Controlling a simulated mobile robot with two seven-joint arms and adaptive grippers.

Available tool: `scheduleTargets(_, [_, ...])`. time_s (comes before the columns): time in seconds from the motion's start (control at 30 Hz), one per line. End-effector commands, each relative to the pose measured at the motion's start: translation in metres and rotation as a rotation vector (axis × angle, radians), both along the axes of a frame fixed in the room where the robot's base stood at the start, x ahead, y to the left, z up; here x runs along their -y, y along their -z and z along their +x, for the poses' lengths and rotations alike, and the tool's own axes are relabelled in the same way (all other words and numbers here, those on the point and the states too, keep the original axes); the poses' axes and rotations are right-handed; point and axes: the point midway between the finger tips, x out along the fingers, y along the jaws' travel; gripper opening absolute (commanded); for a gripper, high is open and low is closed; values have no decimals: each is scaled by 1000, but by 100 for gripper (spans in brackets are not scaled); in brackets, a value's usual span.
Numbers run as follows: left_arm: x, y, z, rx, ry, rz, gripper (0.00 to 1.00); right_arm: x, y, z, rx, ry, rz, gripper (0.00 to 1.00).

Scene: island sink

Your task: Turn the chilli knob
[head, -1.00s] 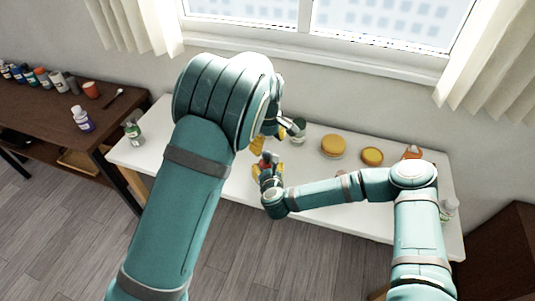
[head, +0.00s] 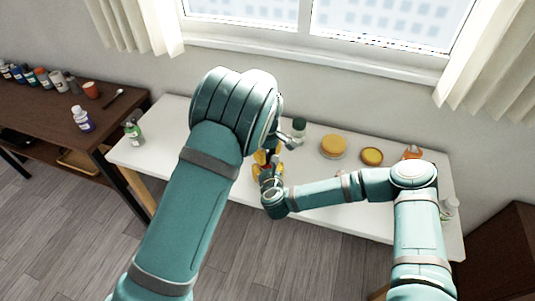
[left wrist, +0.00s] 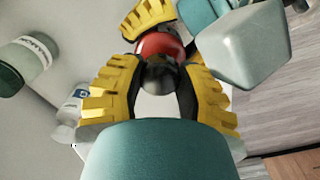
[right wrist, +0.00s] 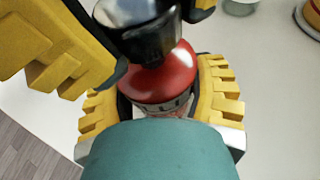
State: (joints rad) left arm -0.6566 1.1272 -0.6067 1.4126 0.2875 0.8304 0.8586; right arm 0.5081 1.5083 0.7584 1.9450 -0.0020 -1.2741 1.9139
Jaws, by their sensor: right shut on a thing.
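The chilli grinder shows in the right wrist view as a red body (right wrist: 165,82) with partly visible lettering and a dark glossy knob (right wrist: 140,28) on top. My right gripper (right wrist: 165,105) is shut on the red body. My left gripper (left wrist: 158,85) comes from above, its yellow fingers open on either side of the dark knob (left wrist: 158,74); the red body (left wrist: 158,43) shows beyond it. In the head view my left gripper (head: 262,157) is just above my right gripper (head: 262,174); the grinder is mostly hidden by them.
Several bottles stand on the dark side table (head: 60,115).

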Motion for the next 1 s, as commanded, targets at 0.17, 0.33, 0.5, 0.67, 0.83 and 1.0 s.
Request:
scheduleTargets(0.17, [0,0,0,0,12,0,0,0,0,0,1,0,0,19])
scheduleTargets(0.33, [-1,0,0,0,175,-3,0,0,0,0,1,0,0,19])
scheduleTargets(0.5, [0,0,0,1,387,-2,0,0,-1,0,1,0,0,19])
scheduleTargets(0.67, [0,0,0,0,483,0,0,0,-1,0,1,0,0,19])
scheduleTargets(0.83, [0,0,0,1,492,0,0,0,-1,0,2,-1,1,19])
scheduleTargets(1.0, [0,0,0,1,490,0,55,0,-1,0,2,-1,1,19])
